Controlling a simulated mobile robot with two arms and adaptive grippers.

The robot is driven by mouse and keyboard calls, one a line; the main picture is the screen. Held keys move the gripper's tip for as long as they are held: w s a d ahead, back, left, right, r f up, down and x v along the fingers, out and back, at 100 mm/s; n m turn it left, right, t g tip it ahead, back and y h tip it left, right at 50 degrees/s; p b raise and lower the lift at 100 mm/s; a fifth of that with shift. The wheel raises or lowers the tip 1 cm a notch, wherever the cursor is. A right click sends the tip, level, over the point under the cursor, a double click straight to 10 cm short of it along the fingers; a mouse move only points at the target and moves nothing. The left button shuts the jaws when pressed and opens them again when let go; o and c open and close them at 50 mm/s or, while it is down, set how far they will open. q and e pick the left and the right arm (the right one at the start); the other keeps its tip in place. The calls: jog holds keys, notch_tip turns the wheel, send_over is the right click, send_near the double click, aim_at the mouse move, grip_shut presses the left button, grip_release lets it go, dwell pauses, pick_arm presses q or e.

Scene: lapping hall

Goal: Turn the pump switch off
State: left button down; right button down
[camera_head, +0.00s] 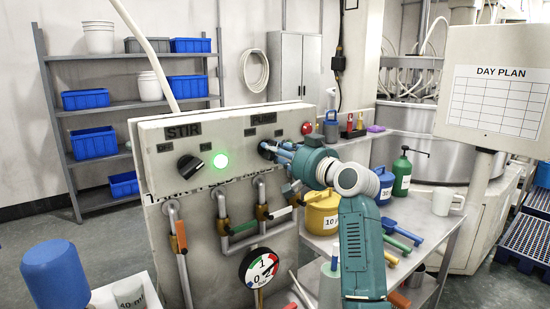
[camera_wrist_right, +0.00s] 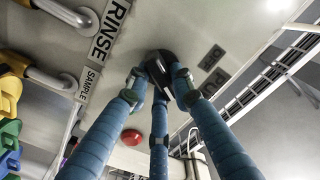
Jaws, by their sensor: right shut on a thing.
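The white control panel (camera_head: 232,131) carries a STIR side with a black knob (camera_head: 190,166) and a lit green lamp (camera_head: 221,161). On its right side, under the partly legible PUMP label (camera_head: 264,118), is the dark pump switch (camera_head: 264,150). My right gripper (camera_head: 272,151) is at this switch and covers much of it. In the right wrist view the black switch knob (camera_wrist_right: 160,66) sits between the fingers of my right gripper (camera_wrist_right: 163,75), which are closed around it. I cannot tell which way the switch points. My left gripper is not in view.
A red button (camera_head: 307,128) is right of the switch. Pipes with valve handles and a gauge (camera_head: 259,268) are below. A metal table (camera_head: 437,228) on the right holds a yellow can (camera_head: 322,214), a blue can (camera_head: 384,184), a green bottle (camera_head: 402,174) and a mug (camera_head: 446,202).

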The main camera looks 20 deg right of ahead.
jog(key=n, duration=0.2)
jog(key=shift+n+b, duration=0.4)
jog(key=shift+r+n, duration=0.1)
jog(key=shift+n, duration=1.3)
jog(key=c, duration=1.5)
grip_release()
jog(key=shift+a, duration=0.1)
jog(key=shift+s, duration=0.1)
jog(key=v, duration=1.2)
jog(key=shift+r, duration=0.1)
